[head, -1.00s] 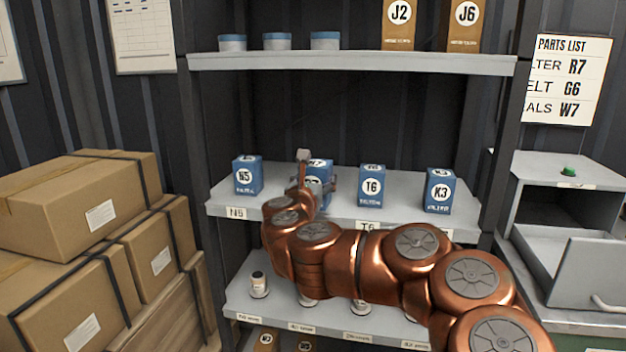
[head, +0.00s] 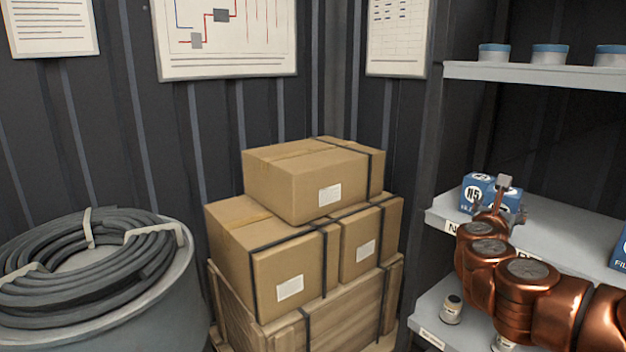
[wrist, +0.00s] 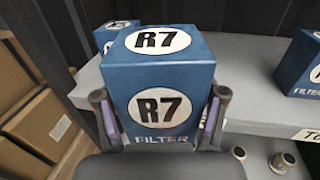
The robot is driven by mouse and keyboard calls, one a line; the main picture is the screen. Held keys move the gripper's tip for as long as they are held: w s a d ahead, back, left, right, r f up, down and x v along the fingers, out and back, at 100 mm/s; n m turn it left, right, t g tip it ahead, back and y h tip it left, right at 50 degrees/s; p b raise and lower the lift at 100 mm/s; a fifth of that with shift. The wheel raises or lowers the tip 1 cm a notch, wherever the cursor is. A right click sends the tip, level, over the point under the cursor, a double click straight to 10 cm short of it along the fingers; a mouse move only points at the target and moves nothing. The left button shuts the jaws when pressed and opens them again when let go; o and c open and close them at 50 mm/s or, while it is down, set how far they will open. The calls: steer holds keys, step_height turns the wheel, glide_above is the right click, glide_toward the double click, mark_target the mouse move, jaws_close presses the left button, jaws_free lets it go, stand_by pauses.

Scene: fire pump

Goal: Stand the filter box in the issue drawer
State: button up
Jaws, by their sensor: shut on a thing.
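The filter box is blue with white R7 ovals on its top and front. In the wrist view, the R7 filter box (wrist: 160,105) sits upright between the two fingers of my gripper (wrist: 162,95), which is shut on it. In the head view my gripper (head: 498,205) is at the middle shelf, with the blue box (head: 513,198) partly hidden behind it. I cannot tell whether the box touches the shelf. The issue drawer is outside both current views.
A blue N5 box (head: 473,194) stands just left of the held box. Another blue box (head: 620,250) is at the right edge. Strapped cartons (head: 300,185) are stacked left of the shelf (head: 570,235). A coiled hose (head: 70,265) lies on a drum at far left.

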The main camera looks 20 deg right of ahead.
steer(key=w+a+f+n+t+y, duration=0.2)
steer(key=w+a+n+t+y, duration=0.15)
steer(key=w+a, duration=0.6)
steer(key=w+a+f+n+t+y, duration=0.2)
steer(key=w+a+f+n+y, duration=0.3)
steer(key=a, duration=0.6)
steer(key=w+a+f+t+y, duration=0.1)
steer(key=w+a+y, duration=0.2)
steer(key=w+a, duration=0.6)
steer(key=w+a+f+n+t+y, duration=0.25)
steer(key=w+a+f+y, duration=0.2)
steer(key=a, duration=0.75)
step_height(320, 180, up, 15)
steer(key=p, duration=1.4)
steer(key=shift+w+r+n+g+h+p, duration=0.2)
steer(key=shift+w+n+g+h+p, duration=0.1)
steer(key=shift+w+h+p, duration=0.1)
steer(key=shift+d, duration=0.15)
